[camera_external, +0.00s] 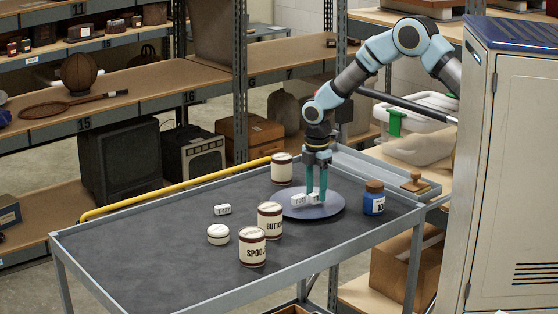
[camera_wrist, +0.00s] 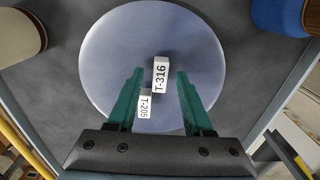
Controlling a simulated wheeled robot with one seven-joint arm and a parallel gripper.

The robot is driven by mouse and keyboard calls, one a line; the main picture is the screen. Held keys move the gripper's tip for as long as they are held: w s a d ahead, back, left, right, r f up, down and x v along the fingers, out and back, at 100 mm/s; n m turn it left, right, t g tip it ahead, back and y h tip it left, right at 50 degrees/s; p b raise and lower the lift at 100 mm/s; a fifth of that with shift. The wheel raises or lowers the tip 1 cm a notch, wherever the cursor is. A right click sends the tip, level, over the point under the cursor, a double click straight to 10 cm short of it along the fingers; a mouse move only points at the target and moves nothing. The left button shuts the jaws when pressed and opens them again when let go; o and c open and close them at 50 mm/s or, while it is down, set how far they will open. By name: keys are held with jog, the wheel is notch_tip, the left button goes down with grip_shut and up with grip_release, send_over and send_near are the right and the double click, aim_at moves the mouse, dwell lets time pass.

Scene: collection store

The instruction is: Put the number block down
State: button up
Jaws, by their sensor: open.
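Two white number blocks lie on a round blue-grey disc (camera_external: 333,211). In the wrist view the block marked T-316 (camera_wrist: 161,76) is between my fingertips, with a gap on each side. The block marked T-205 (camera_wrist: 145,104) lies close beside it, near the left finger. The disc (camera_wrist: 110,45) fills the middle of that view. My gripper (camera_external: 316,190) is open and points down over the disc; it also shows in the wrist view (camera_wrist: 160,73). A third white number block (camera_external: 222,210) lies on the dark tabletop to the left, its label too small to read surely.
The cart top (camera_external: 150,250) has a raised metal rim. Labelled tins "SPOOL" (camera_external: 252,248) and "BUTTO…" (camera_external: 270,220), a small round tin (camera_external: 218,235), another tin (camera_external: 282,168) and a blue jar (camera_external: 374,198) surround the disc. The tabletop's left is clear.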

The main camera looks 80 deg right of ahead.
aim_at(316, 193)
notch_tip(316, 193, up, 11)
jog(key=b, duration=0.3)
jog(key=s+a+r+m, duration=0.1)
jog(key=s+a+m, duration=0.45)
jog(key=a, duration=0.85)
jog(key=s+a+f+m, duration=0.1)
jog(key=s+a+m, duration=0.1)
jog(key=s+a, duration=0.3)
jog(key=s+a+f+m+t, duration=0.1)
jog(key=s+a+m, duration=0.1)
jog(key=s+a, duration=0.4)
jog(key=s, duration=0.5)
jog(key=shift+s+f+m+t, duration=0.15)
jog(key=shift+f+m+t, duration=0.15)
jog(key=shift+f+m, duration=0.1)
